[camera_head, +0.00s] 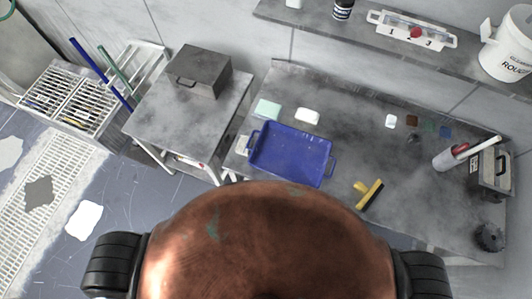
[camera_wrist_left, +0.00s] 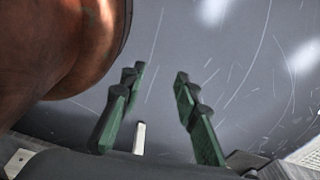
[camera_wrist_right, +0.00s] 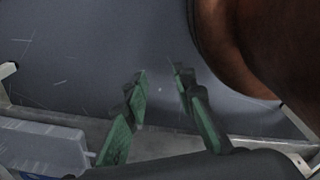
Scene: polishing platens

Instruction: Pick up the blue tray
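The blue tray (camera_head: 290,152) lies flat on the grey worktable, near its left front edge, with a handle at each short end. It looks empty. Neither gripper shows in the head view. My left gripper (camera_wrist_left: 160,95) is open and empty in the left wrist view, with its green fingers apart over the grey floor. My right gripper (camera_wrist_right: 160,90) is open and empty in the right wrist view, its green fingers apart over the floor. Neither gripper touches the tray.
A white block (camera_head: 307,116) and a pale green pad (camera_head: 267,109) lie behind the tray. A yellow-handled squeegee (camera_head: 369,193) lies to its right. A side table (camera_head: 165,118) with a dark box (camera_head: 199,72) stands left. My copper-coloured body hides the near floor.

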